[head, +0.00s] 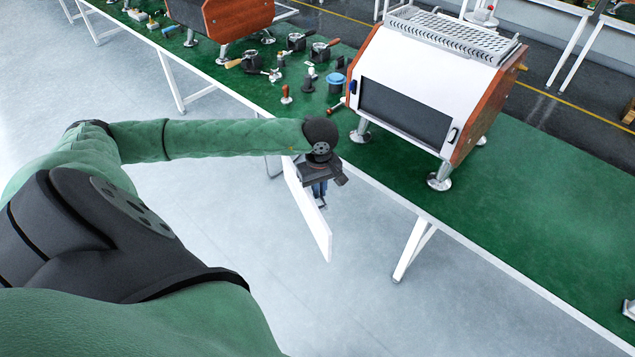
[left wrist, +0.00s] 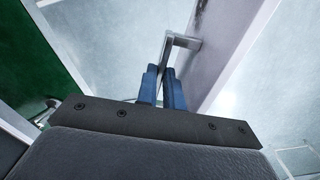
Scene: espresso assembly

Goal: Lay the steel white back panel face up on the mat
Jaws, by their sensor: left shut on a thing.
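The white back panel (head: 317,228) hangs tilted on edge in the air, beyond the near edge of the table and over the floor. My left gripper (head: 320,190) is shut on it. In the left wrist view the blue fingers (left wrist: 161,76) pinch a grey metal bracket-like handle (left wrist: 183,42) that stands out from the panel (left wrist: 222,45). The green mat (head: 545,200) covers the long table, and its right part is bare. My right gripper is not in view.
A white espresso machine (head: 428,75) with wooden sides stands on metal feet on the mat. Portafilters (head: 297,41), a tamper (head: 286,94) and other small parts lie to its left. A second machine (head: 222,18) stands farther back.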

